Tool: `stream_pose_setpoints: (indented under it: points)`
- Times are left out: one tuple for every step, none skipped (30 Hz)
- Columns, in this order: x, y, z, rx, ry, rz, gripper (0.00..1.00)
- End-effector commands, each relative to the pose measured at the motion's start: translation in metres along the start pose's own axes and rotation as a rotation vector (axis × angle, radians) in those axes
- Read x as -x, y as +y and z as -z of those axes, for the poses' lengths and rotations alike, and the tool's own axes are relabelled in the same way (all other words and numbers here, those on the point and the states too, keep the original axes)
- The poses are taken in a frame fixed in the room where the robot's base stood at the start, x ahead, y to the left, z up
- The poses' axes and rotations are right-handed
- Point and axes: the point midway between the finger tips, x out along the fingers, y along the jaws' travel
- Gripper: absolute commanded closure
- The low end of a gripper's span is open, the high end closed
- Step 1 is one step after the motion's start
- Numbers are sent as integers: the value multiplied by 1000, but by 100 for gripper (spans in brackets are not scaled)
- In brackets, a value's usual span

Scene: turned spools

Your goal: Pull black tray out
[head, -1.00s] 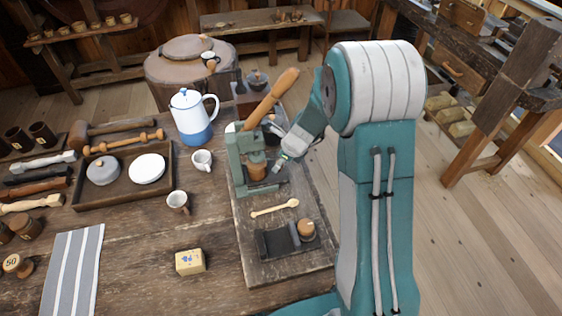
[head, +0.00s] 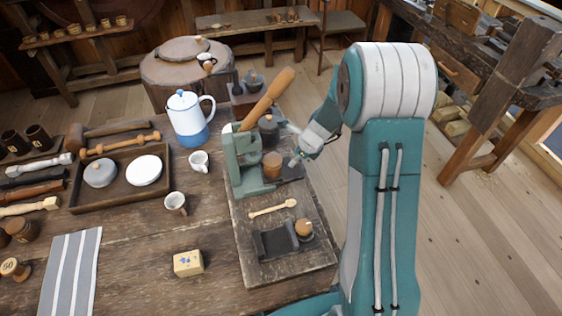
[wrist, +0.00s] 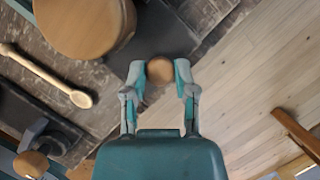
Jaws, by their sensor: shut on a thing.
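The black tray (head: 291,172) sticks out from the right side of the teal press (head: 240,160), and also shows as a dark slab in the wrist view (wrist: 155,36). A round wooden piece (head: 272,166) stands on it beside the press; its top fills the upper left of the wrist view (wrist: 82,20). My gripper (head: 296,161) is at the tray's outer end. In the wrist view my gripper (wrist: 160,76) is shut on the tray's small round wooden knob (wrist: 160,69), one finger on each side.
The press's wooden lever (head: 267,99) leans up and right. A pale wooden spoon (head: 272,208) and a dark holder (head: 276,241) lie on the board in front. The white and blue pot (head: 188,117) stands left of the press. Open floor lies to the right.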

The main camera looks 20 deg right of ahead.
Motion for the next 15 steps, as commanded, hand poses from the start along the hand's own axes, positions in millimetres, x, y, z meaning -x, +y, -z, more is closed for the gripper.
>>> stream_pose_setpoints:
  points:
    - [2,-9,9,-5,1,3,100]
    - [4,-13,12,-5,1,3,100]
    - [5,-17,16,-5,1,2,100]
    - [6,-19,19,-5,1,1,100]
    - [7,-21,21,-3,1,1,100]
    - [8,-23,22,-2,1,1,100]
    - [8,-24,23,-1,1,1,100]
    - [8,-24,24,0,1,1,100]
    - [8,-25,24,0,1,1,100]
    - [8,-25,24,0,1,0,100]
    - [8,-24,24,1,1,0,100]
    - [8,-24,24,1,1,0,100]
    - [8,-24,24,1,1,0,100]
    - [8,-24,24,0,1,0,100]
    - [8,-24,24,1,2,0,100]
